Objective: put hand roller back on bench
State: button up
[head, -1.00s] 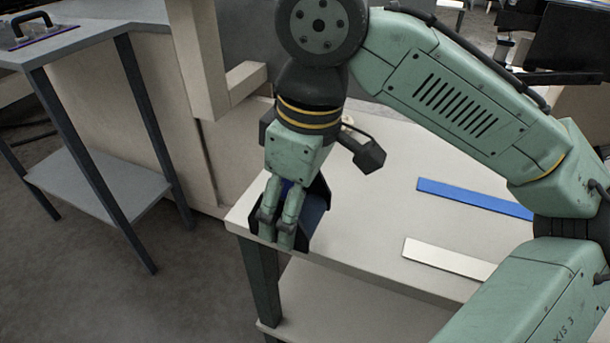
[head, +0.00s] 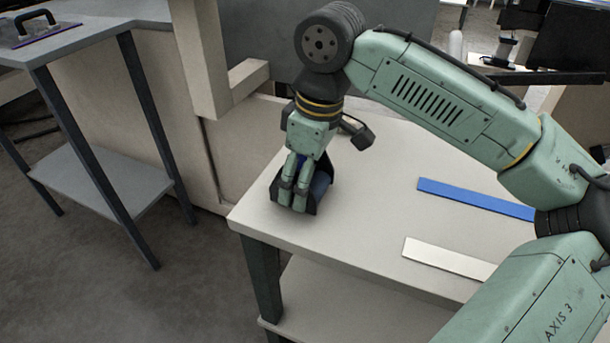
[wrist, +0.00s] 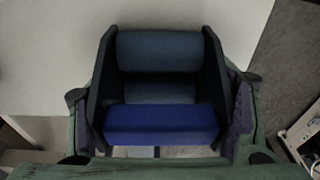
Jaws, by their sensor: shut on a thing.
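My gripper (head: 294,190) is shut on the hand roller (head: 318,188), a dark-framed tool with a blue handle and a dark blue-grey roller. In the wrist view, the bright blue handle of the hand roller (wrist: 160,122) lies between my fingers, with black side plates at both ends and the roller beyond it. The roller is over the near left corner of the pale bench (head: 370,235). It looks at or very near the bench top; I cannot tell if it touches. My fingers hide part of it in the head view.
A blue strip (head: 475,198) and a white strip (head: 448,259) lie on the bench to the right. A grey side table (head: 90,38) at left holds a black-handled tool (head: 36,28). A pale upright frame (head: 200,60) stands behind the bench's left end. The bench middle is clear.

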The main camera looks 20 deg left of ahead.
aim_at(314, 183)
jog(key=shift+f, duration=0.35)
jog(key=shift+s+f, duration=0.15)
jog(key=shift+f, duration=0.15)
jog(key=c, duration=0.3)
jog(key=o, duration=1.9)
jog(key=shift+c, duration=0.2)
jog(key=shift+r, duration=0.15)
jog(key=shift+w+r, duration=0.2)
jog(key=shift+r, duration=0.05)
notch_tip(314, 183, up, 12)
jog(key=d, duration=0.1)
jog(key=shift+d+r+p, duration=0.25)
jog(key=shift+d+p, duration=0.05)
jog(key=shift+d, duration=0.05)
